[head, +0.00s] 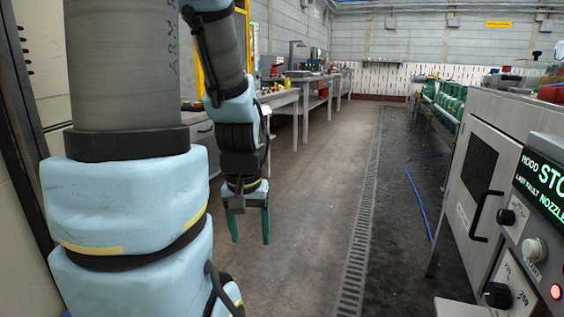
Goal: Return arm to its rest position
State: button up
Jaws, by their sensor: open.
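My arm rises at the left of the head view, with pale blue padding and dark bands. Its forearm hangs down to my gripper (249,227), which points at the floor with its two greenish fingers apart. The gripper is open and holds nothing. It hangs in free air over the aisle floor and touches nothing that I can see. Part of the arm is cut off by the top and left edges.
At right stands a grey cabinet (468,205) with a black handle and a control panel (545,190) with knobs. Green cylinders (445,98) stand behind it. Workbenches (285,100) line the left. A blue hose (418,195) lies on the floor. The middle aisle (310,190) is clear.

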notch_tip(320, 180, up, 26)
jog(key=p, duration=2.4)
jog(key=shift+f, duration=0.1)
